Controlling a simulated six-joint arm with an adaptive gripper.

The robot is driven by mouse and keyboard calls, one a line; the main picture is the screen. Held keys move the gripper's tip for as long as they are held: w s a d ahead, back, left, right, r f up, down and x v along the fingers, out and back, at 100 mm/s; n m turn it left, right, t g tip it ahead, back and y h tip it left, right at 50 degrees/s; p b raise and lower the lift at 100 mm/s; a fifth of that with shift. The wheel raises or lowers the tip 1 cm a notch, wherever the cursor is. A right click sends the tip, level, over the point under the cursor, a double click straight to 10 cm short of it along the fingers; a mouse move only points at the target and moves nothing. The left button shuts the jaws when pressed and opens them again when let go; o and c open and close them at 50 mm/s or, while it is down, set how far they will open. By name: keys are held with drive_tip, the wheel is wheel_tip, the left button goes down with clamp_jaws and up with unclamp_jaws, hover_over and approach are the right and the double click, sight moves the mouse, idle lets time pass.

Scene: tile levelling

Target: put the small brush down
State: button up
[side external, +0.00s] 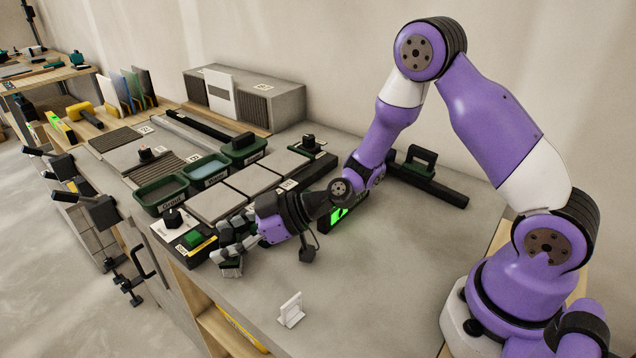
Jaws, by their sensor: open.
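My gripper (230,243) is low over the front left part of the grey worktop, its fingers pointing left. The jaws are open. A small dark green piece with a pale edge, which may be the small brush (231,268), sits right at the lower fingers. The fingers partly cover it, and I cannot tell whether they touch it.
Green trays (160,194) and grey tiles (252,178) lie behind. A white stand (291,310) is at the front. The worktop right of it is clear.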

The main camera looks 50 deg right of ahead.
drive_tip(key=s+d+r+m+g+h, duration=0.2)
drive_tip(key=s+d+r+m+h, duration=0.2)
drive_tip(key=s+d+r, duration=0.3)
drive_tip(key=s+d+r+m+g+h, duration=0.2)
drive_tip(key=s+d+r+m+h, duration=0.3)
drive_tip(key=s, duration=0.6)
drive_tip(key=shift+s+d+r+h, duration=0.35)
drive_tip(key=shift+d+r, duration=0.5)
drive_tip(key=shift+d, duration=0.3)
